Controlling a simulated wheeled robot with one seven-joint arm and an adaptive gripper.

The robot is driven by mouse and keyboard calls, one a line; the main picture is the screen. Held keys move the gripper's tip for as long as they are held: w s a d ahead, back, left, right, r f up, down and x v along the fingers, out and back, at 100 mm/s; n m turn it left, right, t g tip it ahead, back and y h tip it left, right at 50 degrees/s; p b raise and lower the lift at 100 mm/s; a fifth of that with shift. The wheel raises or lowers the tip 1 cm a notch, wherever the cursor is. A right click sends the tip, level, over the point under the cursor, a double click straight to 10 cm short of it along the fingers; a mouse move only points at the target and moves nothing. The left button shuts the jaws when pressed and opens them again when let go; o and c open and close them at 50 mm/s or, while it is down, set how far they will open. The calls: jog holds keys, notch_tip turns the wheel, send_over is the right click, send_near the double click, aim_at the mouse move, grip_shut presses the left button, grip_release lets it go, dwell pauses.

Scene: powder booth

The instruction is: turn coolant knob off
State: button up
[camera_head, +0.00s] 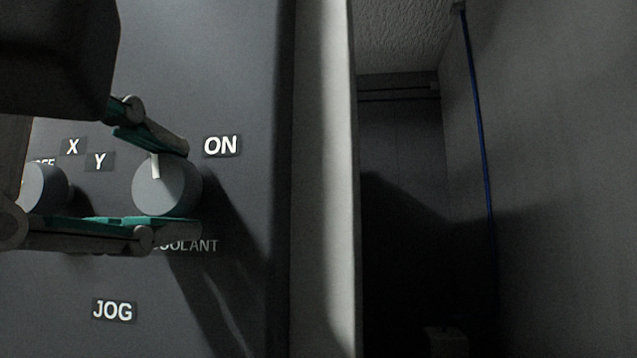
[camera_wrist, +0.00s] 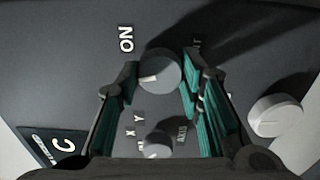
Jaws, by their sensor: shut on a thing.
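The coolant knob (camera_head: 165,188) is a round grey knob with a white pointer line, on a dark panel. Its line points up and slightly left in the head view. The ON label (camera_head: 221,146) is at its upper right, and the COOLANT label (camera_head: 190,245), partly hidden, is below it. My gripper (camera_head: 172,186) is shut on the knob, one finger above and one below it. In the wrist view, the knob (camera_wrist: 160,70) shows between the fingertips of my gripper (camera_wrist: 161,75). The knob's own OFF label is not clearly visible.
A second knob (camera_head: 46,187) is at the left, partly behind my gripper; X, Y and JOG labels (camera_head: 112,310) are nearby. Another pale knob (camera_wrist: 275,115) shows at the right of the wrist view. A pale vertical edge (camera_head: 322,180) bounds the panel, with a dark recess beyond.

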jog(key=shift+w+d+f+n+p, duration=0.1)
jog(key=shift+n+p, duration=0.5)
jog(key=shift+n, duration=0.5)
jog(key=shift+w+n+p, duration=0.1)
jog(key=shift+n+p, duration=0.5)
jog(key=shift+n, duration=0.5)
jog(key=o, duration=1.2)
jog(key=shift+c, duration=0.2)
jog(key=s+a, duration=0.1)
jog(key=s, duration=1.1)
jog(key=shift+s, duration=0.25)
jog(key=shift+w+a, duration=0.1)
